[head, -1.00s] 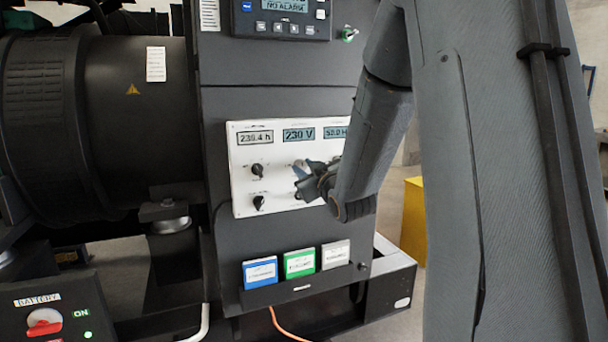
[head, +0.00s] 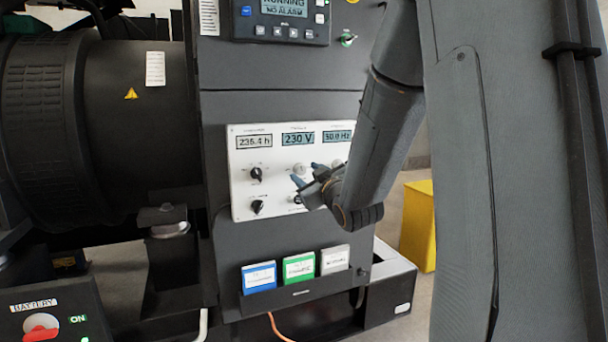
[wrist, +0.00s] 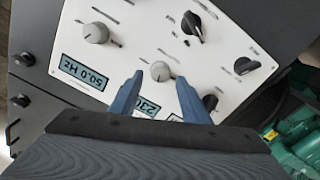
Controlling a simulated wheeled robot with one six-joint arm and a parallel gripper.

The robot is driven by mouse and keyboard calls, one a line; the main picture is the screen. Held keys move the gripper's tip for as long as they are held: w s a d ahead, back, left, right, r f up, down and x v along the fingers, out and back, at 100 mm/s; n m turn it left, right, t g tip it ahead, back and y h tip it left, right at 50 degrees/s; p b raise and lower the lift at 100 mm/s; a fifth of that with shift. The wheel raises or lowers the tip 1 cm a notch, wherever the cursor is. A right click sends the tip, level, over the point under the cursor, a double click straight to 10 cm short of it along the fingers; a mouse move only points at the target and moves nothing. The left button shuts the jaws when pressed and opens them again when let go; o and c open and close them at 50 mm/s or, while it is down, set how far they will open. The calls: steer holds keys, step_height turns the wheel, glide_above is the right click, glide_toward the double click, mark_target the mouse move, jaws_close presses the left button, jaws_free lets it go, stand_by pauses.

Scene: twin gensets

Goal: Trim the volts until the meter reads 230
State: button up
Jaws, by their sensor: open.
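The white meter panel (head: 240,190) is on the dark cabinet front. Its middle display (head: 298,139) reads 230 V. The grey volts knob (head: 300,168) sits below that display; in the wrist view, where the panel appears turned over, this knob (wrist: 160,71) shows between and just beyond my blue fingertips. My gripper (head: 306,182) is open and empty in front of the panel. The fingers look apart from the knob. In the wrist view my gripper (wrist: 158,88) partly covers the 230 display (wrist: 147,106).
The hours display (head: 254,142) and the 50.0 Hz display (head: 338,136) flank the volts display. Another grey knob (wrist: 95,33) and black selector knobs (head: 257,174) (head: 257,207) are close by. Blue, green and white card holders (head: 299,267) sit below. A yellow box (head: 418,225) stands right.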

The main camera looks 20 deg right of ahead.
steer(key=s, duration=0.5)
steer(key=shift+s+b, duration=0.25)
steer(key=shift+b, duration=0.05)
steer(key=s+a+f+m+g, duration=0.25)
steer(key=s+f+g, duration=0.25)
steer(key=f, duration=0.4)
steer(key=s+a+f+m+g, duration=0.1)
steer(key=s+a+f+g, duration=0.3)
steer(key=f, duration=0.5)
steer(key=s+a+f+g, duration=0.1)
steer(key=s+a+g, duration=0.1)
steer(key=s, duration=0.4)
steer(key=s+a+f+g+p, duration=0.1)
steer(key=s+a+f+g, duration=0.1)
steer(key=s+g, duration=0.2)
steer(key=s+a+f+m+g, duration=0.1)
steer(key=s+a+f+g, duration=0.1)
steer(key=s, duration=0.6)
steer(key=shift+s+g, duration=0.25)
steer(key=shift+g, duration=0.25)
stand_by(1.0)
